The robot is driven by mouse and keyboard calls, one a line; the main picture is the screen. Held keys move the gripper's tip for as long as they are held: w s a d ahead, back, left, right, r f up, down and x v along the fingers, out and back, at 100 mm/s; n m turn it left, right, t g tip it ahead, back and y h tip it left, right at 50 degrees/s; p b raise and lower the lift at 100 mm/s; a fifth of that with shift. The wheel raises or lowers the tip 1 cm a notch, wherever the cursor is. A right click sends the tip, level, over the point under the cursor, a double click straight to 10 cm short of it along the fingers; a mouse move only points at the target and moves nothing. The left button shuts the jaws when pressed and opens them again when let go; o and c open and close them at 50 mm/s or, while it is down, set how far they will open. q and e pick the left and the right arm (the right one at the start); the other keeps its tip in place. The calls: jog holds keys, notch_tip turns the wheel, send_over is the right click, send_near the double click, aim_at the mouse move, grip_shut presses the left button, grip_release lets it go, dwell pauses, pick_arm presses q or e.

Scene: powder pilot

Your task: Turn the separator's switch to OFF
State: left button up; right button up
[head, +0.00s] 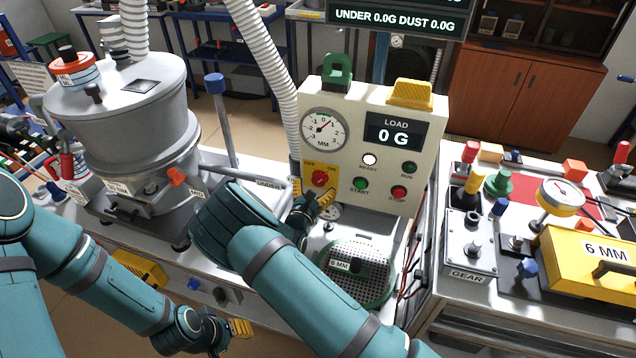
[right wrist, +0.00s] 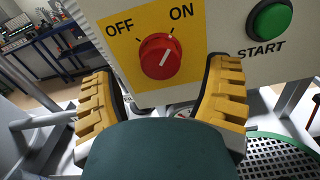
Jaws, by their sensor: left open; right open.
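The separator's red rotary switch (head: 319,178) sits on a yellow plate marked OFF and ON, low on the left of the cream control panel (head: 345,100). In the right wrist view the red knob (right wrist: 160,57) has a white mark tilted up and right, towards ON. My right gripper (head: 318,199) is open just below and in front of the switch. In the right wrist view its two yellow fingers (right wrist: 160,72) stand apart on either side of the knob, with no contact visible. My left gripper (head: 238,328) is open and low at the bottom, away from the panel.
Green START (head: 361,184) and red STOP (head: 399,192) buttons lie right of the switch. A perforated green-rimmed sieve (head: 376,299) is below the panel. The grey separator drum (head: 125,110) stands left, a ribbed hose (head: 262,60) behind. The load display reads 0 G.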

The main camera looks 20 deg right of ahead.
aim_at(318, 182)
jog(key=shift+x, duration=1.5)
jog(key=c, duration=1.2)
